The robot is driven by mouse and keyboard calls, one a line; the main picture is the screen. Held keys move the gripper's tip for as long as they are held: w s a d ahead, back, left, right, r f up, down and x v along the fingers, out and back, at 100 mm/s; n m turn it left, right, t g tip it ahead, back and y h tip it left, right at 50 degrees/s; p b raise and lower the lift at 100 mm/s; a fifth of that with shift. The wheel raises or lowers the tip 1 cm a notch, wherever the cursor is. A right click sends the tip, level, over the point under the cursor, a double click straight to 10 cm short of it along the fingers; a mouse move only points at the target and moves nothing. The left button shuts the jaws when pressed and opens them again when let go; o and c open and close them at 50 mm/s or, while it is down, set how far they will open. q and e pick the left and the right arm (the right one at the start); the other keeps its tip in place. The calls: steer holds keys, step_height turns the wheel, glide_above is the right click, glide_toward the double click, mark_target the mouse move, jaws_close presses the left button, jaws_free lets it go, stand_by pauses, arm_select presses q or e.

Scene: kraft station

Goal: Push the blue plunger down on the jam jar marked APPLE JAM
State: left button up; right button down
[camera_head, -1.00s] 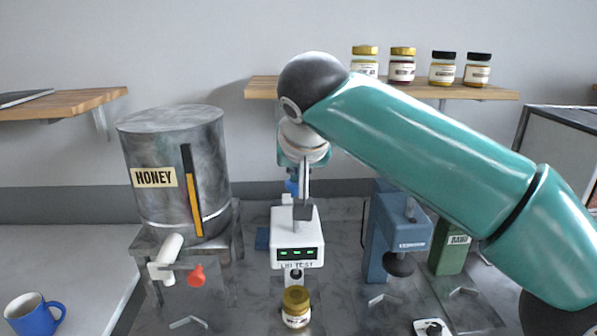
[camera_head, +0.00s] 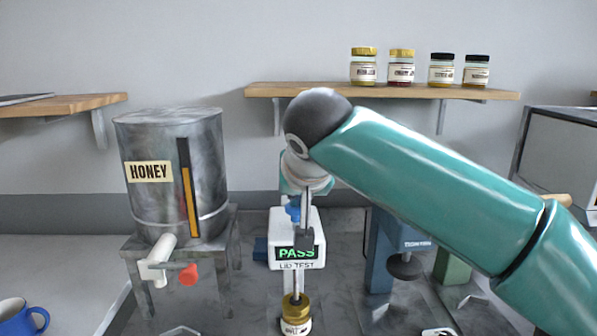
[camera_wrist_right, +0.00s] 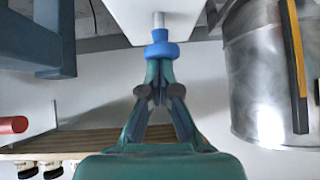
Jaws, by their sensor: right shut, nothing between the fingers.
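The white lid tester (camera_head: 296,262) stands in the middle of the head view, its screen showing PASS in green. Its blue plunger (camera_head: 293,208) is at the top, partly hidden by my right arm; it also shows in the right wrist view (camera_wrist_right: 160,50). A jar with a gold lid (camera_head: 296,318) stands under the tester, and the tester's rod reaches down to the lid. Its label is too small to read. My right gripper (camera_wrist_right: 159,80) is shut and empty, its tips at the blue plunger, seemingly touching it. My left gripper is out of view.
A honey tank (camera_head: 172,175) with a red-handled tap stands on the left. A blue machine (camera_head: 382,250) stands on the right. Several jars sit on the wooden shelf (camera_head: 380,91) behind. A blue mug (camera_head: 20,318) is at lower left.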

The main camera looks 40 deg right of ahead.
steer(key=shift+s+a+f+g, duration=0.1)
steer(key=shift+f+g, duration=0.1)
steer(key=shift+f, duration=0.4)
steer(key=shift+s+a+f+g, duration=0.1)
steer(key=shift+f+g, duration=0.1)
steer(key=shift+f, duration=0.4)
steer(key=shift+t, duration=0.3)
steer(key=r+p, duration=0.1)
steer(key=r, duration=0.1)
steer(key=r+p, duration=0.1)
steer(key=r, duration=0.1)
steer(key=r+p, duration=0.1)
steer(key=p, duration=0.1)
steer(key=shift+w+d+r, duration=0.3)
steer(key=shift+r, duration=0.1)
steer(key=v, duration=1)
steer(key=shift+r, duration=0.3)
